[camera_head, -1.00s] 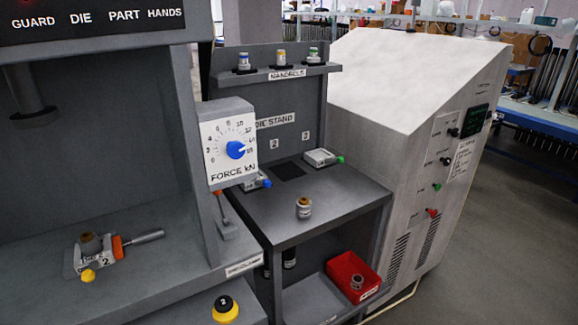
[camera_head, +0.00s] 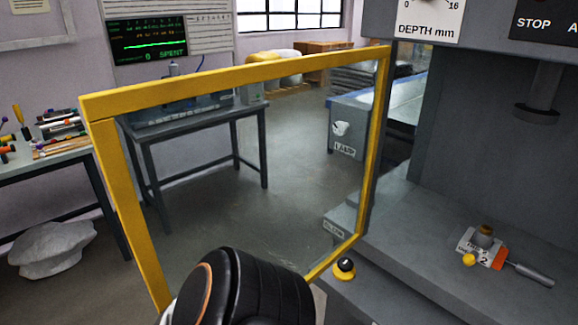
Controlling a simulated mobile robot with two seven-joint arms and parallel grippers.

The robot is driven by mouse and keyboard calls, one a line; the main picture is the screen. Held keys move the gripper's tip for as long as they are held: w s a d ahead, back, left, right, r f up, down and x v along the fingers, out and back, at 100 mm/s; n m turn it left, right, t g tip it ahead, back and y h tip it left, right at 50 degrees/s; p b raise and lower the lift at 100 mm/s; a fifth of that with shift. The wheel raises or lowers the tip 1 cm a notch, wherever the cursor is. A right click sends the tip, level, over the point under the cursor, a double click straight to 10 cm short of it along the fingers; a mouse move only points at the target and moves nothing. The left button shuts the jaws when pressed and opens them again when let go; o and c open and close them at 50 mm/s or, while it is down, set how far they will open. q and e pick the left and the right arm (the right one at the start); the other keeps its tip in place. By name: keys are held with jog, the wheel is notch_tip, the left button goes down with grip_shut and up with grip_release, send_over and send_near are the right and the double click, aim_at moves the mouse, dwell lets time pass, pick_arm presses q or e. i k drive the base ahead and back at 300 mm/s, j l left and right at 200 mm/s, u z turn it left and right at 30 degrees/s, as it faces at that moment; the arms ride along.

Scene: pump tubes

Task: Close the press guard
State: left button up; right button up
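The press guard (camera_head: 237,82) is a clear panel in a yellow frame. It stands swung open to the left of the press (camera_head: 440,230), and its right edge is by the press's left side. The press opening is uncovered. Inside it, a die marked 2 (camera_head: 480,247) sits on the bed with a brown part on top. A black, rounded link of my own arm covers the guard's lower edge at the bottom of the view. Neither gripper shows, so whether one touches the guard cannot be seen.
A yellow-and-black button (camera_head: 344,268) is on the ledge at the press's front left. The die's handle (camera_head: 529,273) points right. A grey table (camera_head: 190,127) shows behind the guard. A cluttered bench (camera_head: 55,160) and a pale sack (camera_head: 52,250) are at left.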

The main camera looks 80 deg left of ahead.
aim_at(99, 110)
jog(key=k+j+u, duration=0.1)
jog(key=k, duration=0.3)
jog(key=k+j+u, duration=0.1)
jog(key=k+j, duration=0.2)
jog(key=k+j+u, duration=0.1)
jog(key=j, duration=0.35)
jog(key=k+j+u, duration=0.1)
jog(key=j, duration=0.7)
jog(key=i+j+u, duration=0.1)
jog(key=j, duration=0.2)
jog(key=k+j, duration=0.25)
jog(key=k+z, duration=0.05)
jog(key=k, duration=0.05)
